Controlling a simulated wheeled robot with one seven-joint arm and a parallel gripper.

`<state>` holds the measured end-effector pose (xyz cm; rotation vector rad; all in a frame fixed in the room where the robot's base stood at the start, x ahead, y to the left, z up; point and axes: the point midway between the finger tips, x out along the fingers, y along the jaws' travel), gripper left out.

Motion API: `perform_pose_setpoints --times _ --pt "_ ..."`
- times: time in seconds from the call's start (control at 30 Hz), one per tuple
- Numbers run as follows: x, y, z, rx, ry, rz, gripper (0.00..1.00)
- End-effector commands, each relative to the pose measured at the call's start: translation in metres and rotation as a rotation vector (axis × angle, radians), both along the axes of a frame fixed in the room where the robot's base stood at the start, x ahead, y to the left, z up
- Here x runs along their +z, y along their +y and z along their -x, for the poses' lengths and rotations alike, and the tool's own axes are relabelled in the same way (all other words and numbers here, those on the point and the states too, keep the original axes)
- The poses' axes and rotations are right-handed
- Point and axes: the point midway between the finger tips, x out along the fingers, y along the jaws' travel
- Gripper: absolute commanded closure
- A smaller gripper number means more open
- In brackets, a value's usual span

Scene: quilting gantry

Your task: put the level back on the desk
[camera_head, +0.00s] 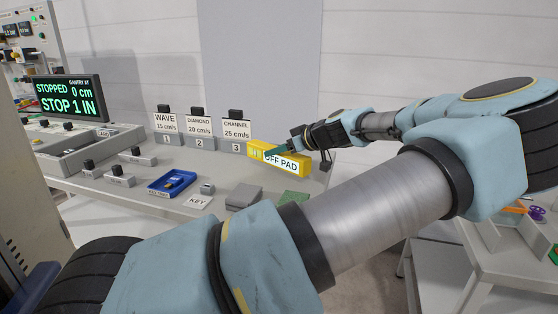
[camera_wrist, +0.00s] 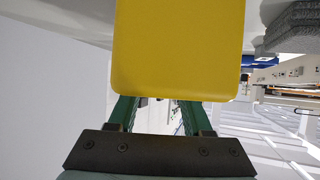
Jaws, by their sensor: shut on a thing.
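The yellow level (camera_head: 257,147) is in my gripper (camera_head: 275,154) above the right part of the grey desk (camera_head: 226,172). Its side shows a white label reading "OFF PAD" and a greenish window. In the wrist view the level (camera_wrist: 180,45) is a broad yellow block beyond my green fingers (camera_wrist: 157,112), whose tips it hides. My gripper is shut on it. I cannot tell whether the level touches the desk. A green pad (camera_head: 296,197) lies at the desk's front right, partly hidden by my arm.
WAVE (camera_head: 166,122), DIAMOND (camera_head: 199,126) and CHANNEL (camera_head: 237,129) signs stand along the desk's back. A blue key tray (camera_head: 160,190), a KEY label (camera_head: 197,202) and a grey block (camera_head: 244,196) lie in front.

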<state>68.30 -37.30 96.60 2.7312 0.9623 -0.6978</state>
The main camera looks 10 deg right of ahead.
Motion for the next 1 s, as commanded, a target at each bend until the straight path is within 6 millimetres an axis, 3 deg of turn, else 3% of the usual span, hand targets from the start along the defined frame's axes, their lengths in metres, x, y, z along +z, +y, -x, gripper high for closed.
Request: perform_pose_setpoints --times 0.3,0.6,0.63,0.87,1.0 --pt "-0.035 0.001 0.000 0.001 0.000 0.000 1.00" --pt "-0.038 0.000 0.000 0.001 -0.001 0.001 1.00" --pt "-0.038 0.000 0.000 0.000 0.000 0.001 0.47" --pt "-0.037 0.000 0.000 0.000 0.000 0.001 0.21" --pt "-0.037 0.000 0.000 0.000 0.000 0.001 0.20"
